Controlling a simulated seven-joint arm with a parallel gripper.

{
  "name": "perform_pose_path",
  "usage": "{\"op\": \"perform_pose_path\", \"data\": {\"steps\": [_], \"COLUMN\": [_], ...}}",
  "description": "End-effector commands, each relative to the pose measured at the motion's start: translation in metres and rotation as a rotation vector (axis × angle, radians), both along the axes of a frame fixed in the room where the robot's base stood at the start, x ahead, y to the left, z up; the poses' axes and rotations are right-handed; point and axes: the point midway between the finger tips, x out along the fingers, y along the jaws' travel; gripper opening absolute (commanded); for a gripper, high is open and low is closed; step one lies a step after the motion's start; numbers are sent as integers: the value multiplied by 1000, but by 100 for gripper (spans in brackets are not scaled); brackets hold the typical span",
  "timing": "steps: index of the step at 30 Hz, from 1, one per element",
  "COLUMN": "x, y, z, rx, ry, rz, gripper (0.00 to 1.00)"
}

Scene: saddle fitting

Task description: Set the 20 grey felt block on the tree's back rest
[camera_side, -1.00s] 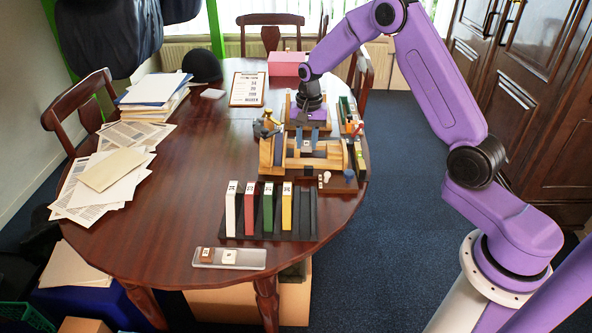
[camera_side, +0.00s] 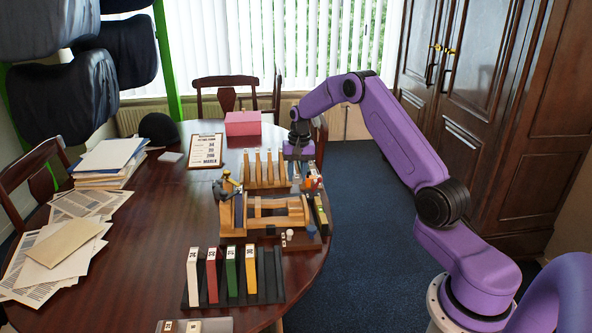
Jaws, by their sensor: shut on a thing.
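My gripper (camera_side: 297,167) is at the far right side of the table, beyond the wooden tree and beside a row of upright wooden pegs. It points down and is shut. What it holds is too small and too hidden by the hand to make out; the grey felt block is not clearly seen anywhere else. The wooden tree (camera_side: 262,227) is a low frame with rails, standing near the table's right edge. Its back rest cannot be told apart with certainty.
A dark rack (camera_side: 272,290) holds white, red, green and yellow numbered blocks, with empty slots at its right. Several wooden pegs (camera_side: 265,168) stand behind the tree. A yellow and dark fixture (camera_side: 227,187) stands at its left. A clipboard (camera_side: 206,151) and pink box (camera_side: 242,123) lie farther back.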

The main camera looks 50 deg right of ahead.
Motion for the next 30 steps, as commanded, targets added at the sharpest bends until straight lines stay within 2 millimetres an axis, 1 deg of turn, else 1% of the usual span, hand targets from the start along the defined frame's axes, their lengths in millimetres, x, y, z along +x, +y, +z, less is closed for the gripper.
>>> {"op": "perform_pose_path", "data": {"steps": [1,18,30], "x": [0,2,2], "y": [0,2,3], "z": [-5,-53,-56], "rx": [1,0,0], "ry": [2,0,0], "rz": [-1,-1,0], "gripper": [4,4,4]}}
